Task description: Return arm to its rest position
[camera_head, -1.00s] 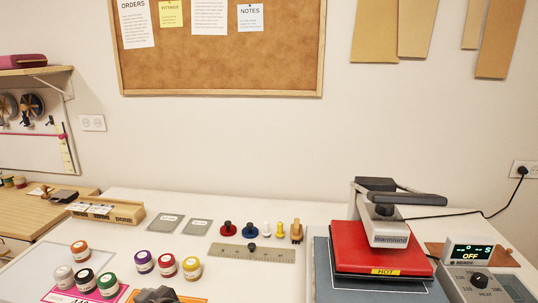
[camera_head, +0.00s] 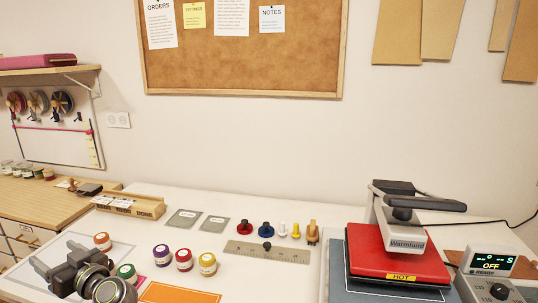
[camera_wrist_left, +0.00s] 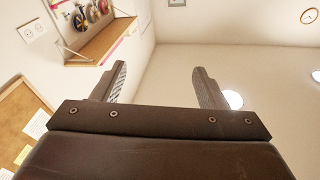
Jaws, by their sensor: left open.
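My left gripper (camera_head: 52,262) is at the lower left of the head view, over the left part of the white table (camera_head: 300,275). Its two fingers are apart and point to the left, with nothing seen between them. In the left wrist view the open fingers (camera_wrist_left: 155,88) frame only bare wall. My left wrist and forearm cover some of the jars and part of the mats below. My right gripper does not show in either view.
Several paint jars (camera_head: 184,260) stand right of my left gripper. A metal ruler (camera_head: 266,252) and several stampers (camera_head: 265,229) lie farther right. A red heat press (camera_head: 385,253) marked HOT stands at the right. A wooden cabinet (camera_head: 50,205) is at the left.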

